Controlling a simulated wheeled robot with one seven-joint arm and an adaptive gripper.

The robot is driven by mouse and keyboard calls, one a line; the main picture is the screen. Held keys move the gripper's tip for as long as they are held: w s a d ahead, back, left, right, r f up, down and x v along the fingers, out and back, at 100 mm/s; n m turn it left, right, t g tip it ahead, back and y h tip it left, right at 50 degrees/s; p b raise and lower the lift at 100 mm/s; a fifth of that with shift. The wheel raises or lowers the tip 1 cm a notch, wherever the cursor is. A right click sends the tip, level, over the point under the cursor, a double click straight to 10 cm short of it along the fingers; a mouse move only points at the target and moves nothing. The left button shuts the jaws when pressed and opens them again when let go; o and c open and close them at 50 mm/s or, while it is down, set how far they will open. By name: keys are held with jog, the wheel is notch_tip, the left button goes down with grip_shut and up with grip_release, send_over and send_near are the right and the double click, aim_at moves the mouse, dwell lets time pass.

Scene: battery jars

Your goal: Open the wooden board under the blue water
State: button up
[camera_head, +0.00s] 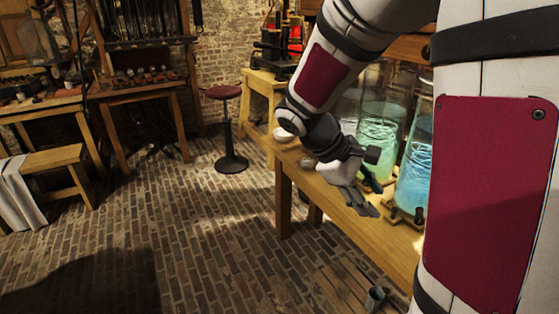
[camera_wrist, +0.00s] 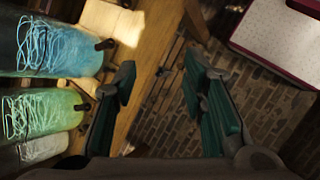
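The jar of blue water (camera_head: 414,178) stands on the wooden table (camera_head: 330,208), partly behind my arm and body. A wooden piece (camera_head: 404,215) shows at its foot; I cannot tell whether it is a separate board that opens. In the wrist view the blue jar (camera_wrist: 55,48) lies at the upper left with a dark tap, and the table edge (camera_wrist: 152,48) runs beside it. My gripper (camera_head: 372,198) is at the table's front side, just left of the blue jar. In the wrist view my gripper (camera_wrist: 160,88) is open, with nothing between its teal pads.
A green jar (camera_head: 380,125) and a clear jar (camera_head: 347,110) stand behind the blue one. A stool (camera_head: 229,125) stands on the open brick floor (camera_head: 190,230). Wooden slats and a small metal cup (camera_head: 375,299) are low beside the table.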

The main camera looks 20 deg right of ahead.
jog(key=w+d+f+n+g+h+b, duration=0.1)
jog(key=w+d+f+n+h+b, duration=0.1)
jog(key=w+d+f, duration=0.3)
jog(key=w+d+f+n+g+h+b, duration=0.1)
jog(key=w+d+f+n+h+b, duration=0.15)
jog(key=f, duration=0.45)
jog(key=n+t+h+b, duration=0.2)
jog(key=n+h+b, duration=0.3)
jog(key=n+h, duration=0.15)
send_near(395, 208)
jog(key=shift+n+y, duration=0.3)
jog(key=d, duration=0.3)
jog(key=s+d+b, duration=0.1)
jog(key=d, duration=0.6)
jog(key=shift+s+f+b, duration=0.15)
jog(key=shift+s+b, duration=0.15)
grip_shut()
